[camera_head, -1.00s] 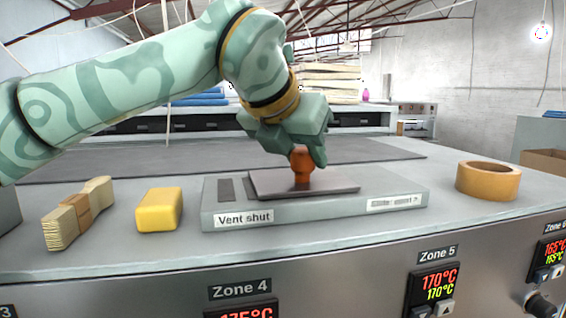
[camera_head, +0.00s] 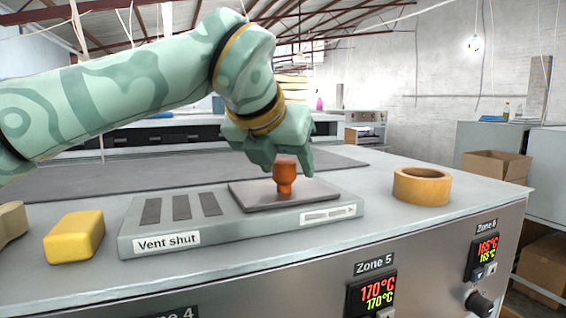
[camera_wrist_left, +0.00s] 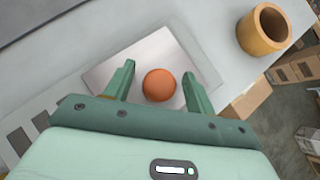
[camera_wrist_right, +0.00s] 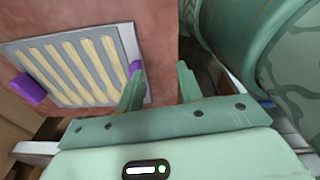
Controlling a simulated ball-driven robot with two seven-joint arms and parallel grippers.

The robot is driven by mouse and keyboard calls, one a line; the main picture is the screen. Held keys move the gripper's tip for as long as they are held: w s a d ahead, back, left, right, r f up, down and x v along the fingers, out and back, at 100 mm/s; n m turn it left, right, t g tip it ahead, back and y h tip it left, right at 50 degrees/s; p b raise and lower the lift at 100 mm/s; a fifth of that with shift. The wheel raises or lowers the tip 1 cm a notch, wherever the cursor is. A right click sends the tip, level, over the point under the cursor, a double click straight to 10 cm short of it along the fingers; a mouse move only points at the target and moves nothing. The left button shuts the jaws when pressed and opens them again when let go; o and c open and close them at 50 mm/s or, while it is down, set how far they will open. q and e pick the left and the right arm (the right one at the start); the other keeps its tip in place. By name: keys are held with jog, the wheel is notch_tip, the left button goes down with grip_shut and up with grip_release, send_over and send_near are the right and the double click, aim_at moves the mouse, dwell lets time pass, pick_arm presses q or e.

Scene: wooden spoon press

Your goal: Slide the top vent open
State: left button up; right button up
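The top vent is a grey base (camera_head: 255,228) labelled "Vent shut" with a dark sliding plate (camera_head: 318,190) on it. The plate sits toward the right end, and three dark slots (camera_head: 181,208) show uncovered to its left. An orange knob (camera_head: 285,178) stands on the plate. My left gripper (camera_head: 283,160) is over the plate. In the left wrist view its fingers (camera_wrist_left: 159,72) are apart on both sides of the knob (camera_wrist_left: 159,85), with gaps visible. My right gripper (camera_wrist_right: 160,72) is open and empty; it is out of the head view.
A yellow block (camera_head: 74,238) lies left of the vent and a tape roll (camera_head: 421,187) lies to its right. Bare counter lies between vent and tape.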

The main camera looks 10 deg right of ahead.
pick_arm(q)
jog(key=shift+a, duration=0.1)
jog(key=shift+s+a+r, duration=0.1)
jog(key=shift+s, duration=0.05)
pick_arm(e)
jog(key=shift+f, duration=0.1)
notch_tip(320, 180, down, 4)
jog(key=b, duration=0.3)
jog(key=shift+r+b, duration=0.2)
jog(key=shift+b, duration=0.2)
pick_arm(q)
jog(key=v, duration=1.6)
